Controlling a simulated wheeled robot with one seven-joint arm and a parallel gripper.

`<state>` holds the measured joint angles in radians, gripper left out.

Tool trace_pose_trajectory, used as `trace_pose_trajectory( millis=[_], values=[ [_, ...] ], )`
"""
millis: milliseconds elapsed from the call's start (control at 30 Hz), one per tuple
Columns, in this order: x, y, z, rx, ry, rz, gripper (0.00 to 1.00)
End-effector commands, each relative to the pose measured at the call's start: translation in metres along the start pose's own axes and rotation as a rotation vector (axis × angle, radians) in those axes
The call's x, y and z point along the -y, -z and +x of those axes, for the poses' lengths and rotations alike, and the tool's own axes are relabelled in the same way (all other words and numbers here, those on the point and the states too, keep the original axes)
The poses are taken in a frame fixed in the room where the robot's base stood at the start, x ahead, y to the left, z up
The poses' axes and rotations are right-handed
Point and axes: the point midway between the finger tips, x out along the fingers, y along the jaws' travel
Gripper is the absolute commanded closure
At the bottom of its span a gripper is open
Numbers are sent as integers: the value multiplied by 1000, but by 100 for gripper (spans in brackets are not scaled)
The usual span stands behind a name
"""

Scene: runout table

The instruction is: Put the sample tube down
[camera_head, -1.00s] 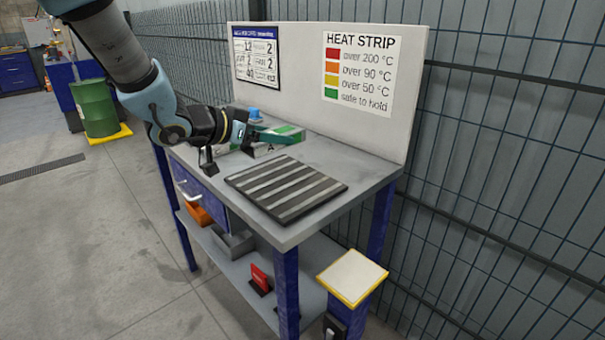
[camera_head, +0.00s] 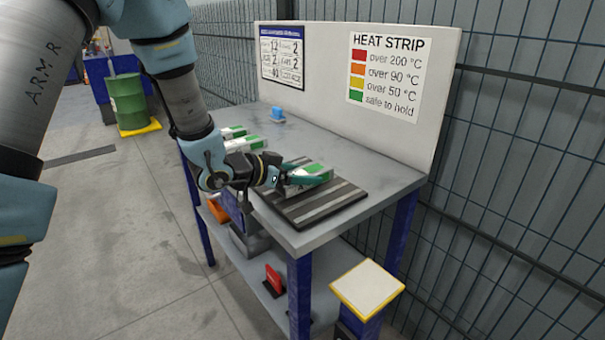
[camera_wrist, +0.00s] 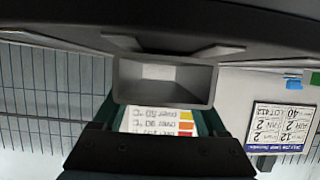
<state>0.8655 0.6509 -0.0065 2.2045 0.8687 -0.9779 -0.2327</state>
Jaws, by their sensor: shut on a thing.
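The sample tube (camera_head: 313,169), a piece with white and green faces, is held at the end of my gripper (camera_head: 303,179). In the wrist view the held tube (camera_wrist: 165,82) shows a grey, hollow rectangular end between the teal fingers of my gripper (camera_wrist: 163,118). My gripper is shut on it over the black mat with grey stripes (camera_head: 345,194) on the table. I cannot tell whether the tube touches the mat. Part of the tube is hidden by the fingers.
Similar white and green pieces (camera_head: 244,144) lie on the table (camera_head: 345,153) behind my wrist. A small blue object (camera_head: 278,114) sits near the back panel (camera_head: 322,80). A yellow-edged post (camera_head: 367,288) stands at the front right. The table's back right is clear.

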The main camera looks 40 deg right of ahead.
Motion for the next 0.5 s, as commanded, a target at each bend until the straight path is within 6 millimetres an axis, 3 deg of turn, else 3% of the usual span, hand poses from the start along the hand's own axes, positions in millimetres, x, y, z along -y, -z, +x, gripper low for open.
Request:
trace_pose_trajectory(
  millis=[333,367,500],
  values=[
    [0,-3,2,-1,0,0,93],
    [0,-2,1,0,0,0,22],
    [0,-2,1,0,0,0,6]
  ],
)
